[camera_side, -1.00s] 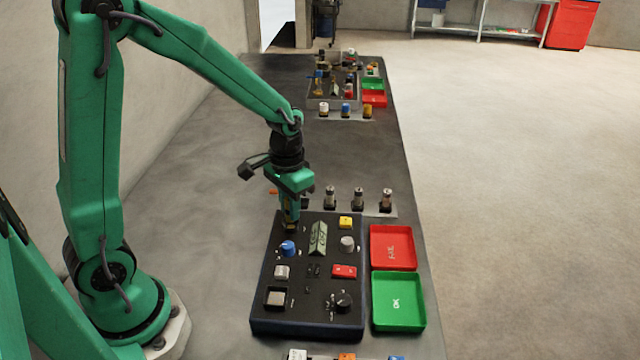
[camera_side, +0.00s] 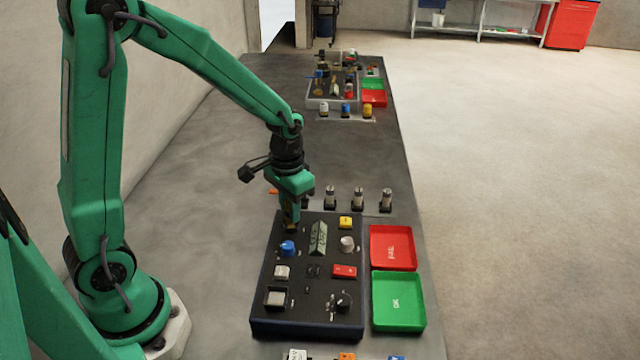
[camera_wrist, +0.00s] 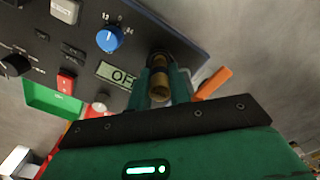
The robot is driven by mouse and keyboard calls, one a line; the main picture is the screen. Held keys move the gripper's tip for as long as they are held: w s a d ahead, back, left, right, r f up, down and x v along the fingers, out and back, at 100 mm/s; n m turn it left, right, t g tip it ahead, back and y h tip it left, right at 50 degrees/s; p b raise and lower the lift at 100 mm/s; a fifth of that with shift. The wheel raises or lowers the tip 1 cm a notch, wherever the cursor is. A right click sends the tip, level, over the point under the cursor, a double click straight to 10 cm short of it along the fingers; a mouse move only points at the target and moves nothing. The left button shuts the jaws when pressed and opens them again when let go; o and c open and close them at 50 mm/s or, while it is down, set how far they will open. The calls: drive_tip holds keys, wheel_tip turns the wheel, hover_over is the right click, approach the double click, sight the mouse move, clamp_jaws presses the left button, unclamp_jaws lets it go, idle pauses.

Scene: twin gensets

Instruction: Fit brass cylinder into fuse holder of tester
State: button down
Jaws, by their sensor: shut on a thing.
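The tester (camera_side: 300,318) is a dark panel box on the bench, with a display (camera_side: 318,238), a blue knob (camera_side: 287,248) and several buttons. My gripper (camera_side: 291,222) points down over its far left corner. In the wrist view my gripper (camera_wrist: 160,85) is shut on the brass cylinder (camera_wrist: 159,86), which lies between the green fingers. The cylinder's far end meets a dark round socket, the fuse holder (camera_wrist: 160,57), at the panel's edge. How deep it sits in the holder I cannot tell. The wrist view shows letters starting "OF" on the display (camera_wrist: 118,75).
A red tray (camera_side: 392,247) and a green tray (camera_side: 398,300) stand right of the tester. Several metal cylinders (camera_side: 358,197) stand upright in a rack behind it. An orange piece (camera_wrist: 214,82) lies near the gripper. A second station (camera_side: 335,90) is farther back.

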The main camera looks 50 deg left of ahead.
drive_tip(key=shift+f, duration=0.65)
idle(1.2)
drive_tip(key=c, duration=0.8)
unclamp_jaws()
drive_tip(key=shift+r, duration=0.1)
drive_tip(key=shift+w+r, duration=0.2)
drive_tip(key=shift+r, duration=2.45)
drive_tip(key=shift+s+r, duration=0.2)
drive_tip(key=shift+r, duration=0.55)
drive_tip(key=shift+r, duration=0.1)
